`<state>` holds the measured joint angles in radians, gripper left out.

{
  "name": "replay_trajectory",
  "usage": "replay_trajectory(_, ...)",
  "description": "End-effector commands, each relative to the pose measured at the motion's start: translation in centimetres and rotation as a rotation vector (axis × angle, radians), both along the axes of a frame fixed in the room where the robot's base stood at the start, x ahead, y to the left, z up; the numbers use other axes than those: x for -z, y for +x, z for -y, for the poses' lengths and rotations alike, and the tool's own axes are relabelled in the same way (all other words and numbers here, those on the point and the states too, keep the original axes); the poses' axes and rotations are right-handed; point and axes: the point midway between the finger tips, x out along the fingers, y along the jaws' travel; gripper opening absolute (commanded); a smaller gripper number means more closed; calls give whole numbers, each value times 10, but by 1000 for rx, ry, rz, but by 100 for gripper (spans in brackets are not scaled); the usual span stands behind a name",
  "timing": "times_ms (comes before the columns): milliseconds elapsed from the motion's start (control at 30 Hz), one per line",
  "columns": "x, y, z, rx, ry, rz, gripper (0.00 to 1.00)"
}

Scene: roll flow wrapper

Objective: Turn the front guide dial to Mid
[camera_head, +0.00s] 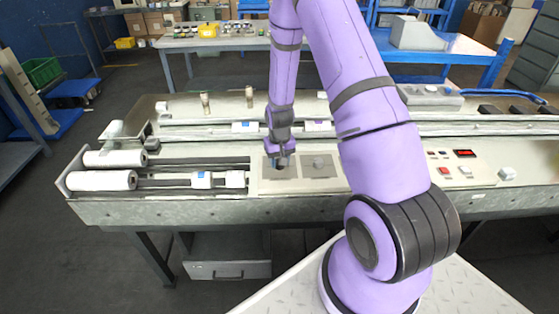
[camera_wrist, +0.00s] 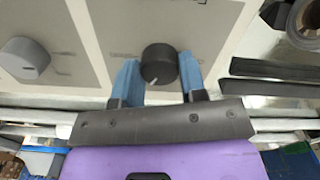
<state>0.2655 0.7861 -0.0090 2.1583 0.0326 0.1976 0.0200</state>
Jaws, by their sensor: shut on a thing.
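A dark round dial (camera_wrist: 159,64) sits on a grey panel plate in the wrist view, with a pale pointer line towards the bottom of the picture, slightly left. My gripper (camera_wrist: 158,72) has its blue fingers on either side of this dial, closed on it. In the head view my gripper (camera_head: 281,161) points down at the left plate of the panel and mostly hides the dial. A second, grey dial (camera_wrist: 24,58) is on the neighbouring plate; it also shows in the head view (camera_head: 318,163). The printed labels are too small to read, so I cannot tell which position is Mid.
White rolls (camera_head: 102,180) lie at the machine's left end, beside rails with small white blocks (camera_head: 202,179). A panel with a red button (camera_head: 444,170) and a display (camera_head: 464,153) is at the right. Rails run behind the dials.

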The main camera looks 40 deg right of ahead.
Motion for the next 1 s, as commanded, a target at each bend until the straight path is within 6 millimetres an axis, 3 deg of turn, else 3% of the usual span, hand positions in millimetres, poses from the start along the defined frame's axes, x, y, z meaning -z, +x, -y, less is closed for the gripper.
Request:
replay_trajectory(433, 0, 1, 0, 9, -1, 2, 15)
replay_trajectory(467, 0, 1, 0, 9, -1, 2, 46)
replay_trajectory(533, 0, 1, 0, 9, -1, 2, 62)
replay_trajectory(867, -2, 0, 0, 8, 0, 1, 64)
replay_trajectory(1000, -13, 1, 0, 8, -1, 4, 64)
